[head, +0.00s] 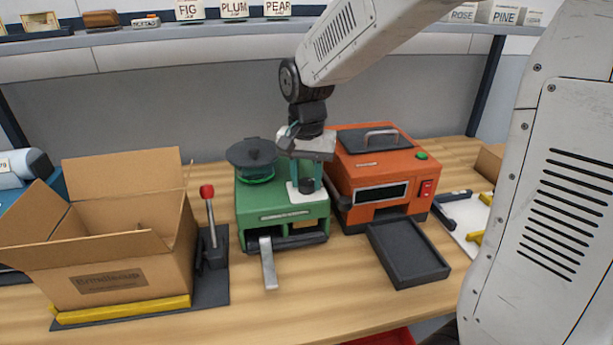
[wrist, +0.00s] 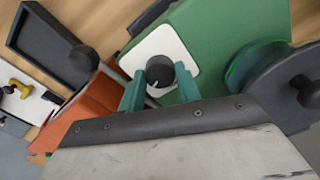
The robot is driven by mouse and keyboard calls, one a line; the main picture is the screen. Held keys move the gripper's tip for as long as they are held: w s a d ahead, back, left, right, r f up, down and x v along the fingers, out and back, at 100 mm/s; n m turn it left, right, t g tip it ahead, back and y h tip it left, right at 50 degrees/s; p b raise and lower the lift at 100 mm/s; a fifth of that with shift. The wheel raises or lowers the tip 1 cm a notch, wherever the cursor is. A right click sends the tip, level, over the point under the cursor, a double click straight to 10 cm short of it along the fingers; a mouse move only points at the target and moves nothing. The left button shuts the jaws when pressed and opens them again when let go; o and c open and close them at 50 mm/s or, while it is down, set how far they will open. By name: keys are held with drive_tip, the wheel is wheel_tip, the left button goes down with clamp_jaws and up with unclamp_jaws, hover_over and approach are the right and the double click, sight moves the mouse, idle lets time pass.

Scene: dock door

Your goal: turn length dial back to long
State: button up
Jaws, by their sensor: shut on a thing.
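The length dial (wrist: 162,76) is a dark round knob with a pale pointer mark, on a white plate (wrist: 184,48) on top of a green machine (head: 283,211). In the head view the dial (head: 306,186) shows between my fingers. My gripper (wrist: 158,82) points down from above, with its teal fingers on either side of the dial, shut on it. The gripper also shows in the head view (head: 307,184). Any lettering on the plate is too small to read, so I cannot tell which setting the pointer is at.
A dark round lid (head: 252,153) stands beside the dial on the green machine. An orange machine (head: 384,165) with a dark tray (head: 408,254) is close on the right. An open cardboard box (head: 120,235) and a red-knobbed lever (head: 208,192) stand on the left.

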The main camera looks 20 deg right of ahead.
sight(307, 181)
drive_tip(key=shift+m, duration=1)
drive_tip(key=o, duration=1)
drive_tip(key=shift+r, duration=0.1)
wheel_tip(307, 181, up, 8)
drive_tip(key=shift+f, duration=0.15)
